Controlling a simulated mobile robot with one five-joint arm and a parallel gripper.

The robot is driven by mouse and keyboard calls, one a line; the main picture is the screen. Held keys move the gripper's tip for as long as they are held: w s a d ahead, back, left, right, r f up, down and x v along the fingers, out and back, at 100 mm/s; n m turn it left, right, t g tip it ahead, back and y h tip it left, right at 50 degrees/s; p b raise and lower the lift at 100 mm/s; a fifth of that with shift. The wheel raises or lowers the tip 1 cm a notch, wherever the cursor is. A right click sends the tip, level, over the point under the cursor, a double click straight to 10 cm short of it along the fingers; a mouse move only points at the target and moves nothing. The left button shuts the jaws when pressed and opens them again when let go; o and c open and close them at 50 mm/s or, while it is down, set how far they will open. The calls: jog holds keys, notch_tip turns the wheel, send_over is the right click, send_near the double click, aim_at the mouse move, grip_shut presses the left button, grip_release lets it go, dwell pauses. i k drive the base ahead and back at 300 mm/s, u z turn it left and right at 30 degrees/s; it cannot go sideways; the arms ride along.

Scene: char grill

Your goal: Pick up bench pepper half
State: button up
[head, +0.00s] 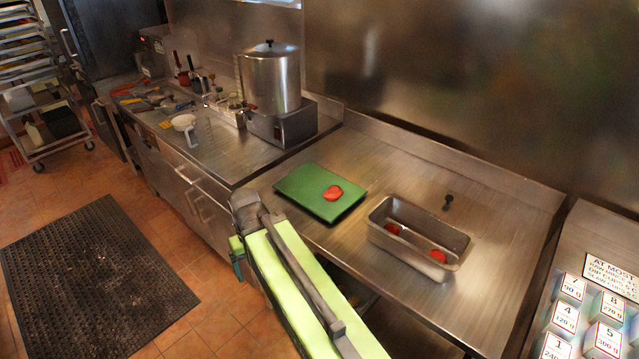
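A red pepper half (333,193) lies on a green cutting board (303,187) on the steel bench. A steel pan (405,253) stands to the right of the board, with two more red pieces in it, one at the left (393,230) and one at the right (438,256). My arm reaches in from the bottom of the head view. My gripper (237,252) is at its far end, left of the bench's front edge and apart from the board and the pepper half. It is small and mostly hidden by the arm, so its opening cannot be made out.
A large steel pot (270,78) stands on a unit behind the board. A white jug (185,124) and several utensils are on the left counter. A small dark knob (448,201) rises behind the pan. Numbered labels (571,288) are at the right. A black mat (90,275) lies on the floor.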

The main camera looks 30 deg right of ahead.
aim_at(334, 193)
jog(key=u, duration=0.75)
jog(key=i, duration=0.6)
jog(key=u, duration=0.8)
